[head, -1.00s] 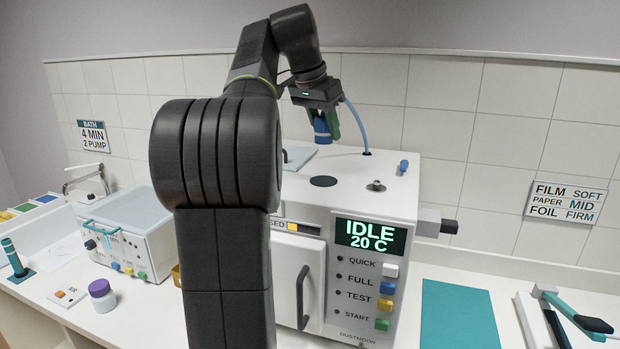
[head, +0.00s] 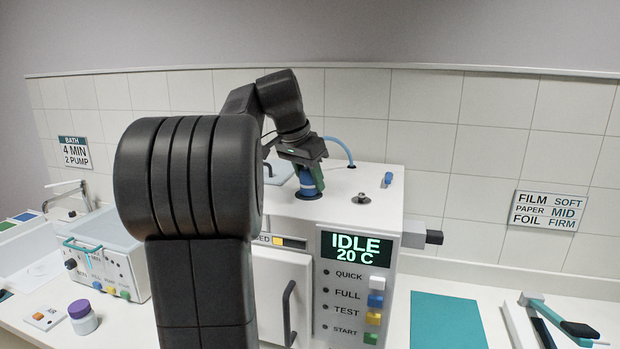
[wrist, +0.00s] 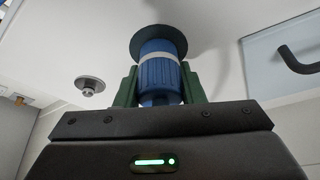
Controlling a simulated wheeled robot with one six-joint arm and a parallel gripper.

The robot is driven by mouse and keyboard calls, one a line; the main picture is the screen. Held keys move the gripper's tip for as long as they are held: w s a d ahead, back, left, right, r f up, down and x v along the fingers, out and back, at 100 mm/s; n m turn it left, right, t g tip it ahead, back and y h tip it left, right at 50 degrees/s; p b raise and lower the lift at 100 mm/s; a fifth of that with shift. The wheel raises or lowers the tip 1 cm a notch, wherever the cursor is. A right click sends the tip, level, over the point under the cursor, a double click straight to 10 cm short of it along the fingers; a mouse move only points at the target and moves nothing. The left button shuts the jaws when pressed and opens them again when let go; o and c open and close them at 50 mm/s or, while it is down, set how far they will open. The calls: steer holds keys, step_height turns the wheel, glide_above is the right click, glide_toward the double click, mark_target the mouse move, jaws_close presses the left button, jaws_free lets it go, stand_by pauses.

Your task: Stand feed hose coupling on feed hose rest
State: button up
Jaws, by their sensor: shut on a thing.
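The feed hose coupling is a blue ribbed cylinder with a pale band (head: 308,184); it also shows in the wrist view (wrist: 158,72). My gripper (head: 308,172) is shut on it, one green finger on each side in the wrist view. The coupling looks upright, its end at the dark round disc (head: 308,194) on top of the white machine, which appears to be the feed hose rest. The coupling's end overlaps the disc in the wrist view (wrist: 155,40); whether it bears on it I cannot tell. The blue hose (head: 340,146) arches behind my gripper.
The white machine (head: 375,210) has a metal fitting (head: 362,198) and a small blue peg (head: 388,179) on top, right of the coupling. A lid with a dark handle (head: 278,172) lies at the left. A teal mat (head: 447,320) lies on the counter.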

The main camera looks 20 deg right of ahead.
steer(key=shift+f, duration=0.2)
steer(key=o, duration=1.2)
steer(key=shift+r, duration=0.1)
steer(key=shift+r, duration=0.1)
steer(key=v, duration=1.2)
steer(key=shift+p, duration=0.3)
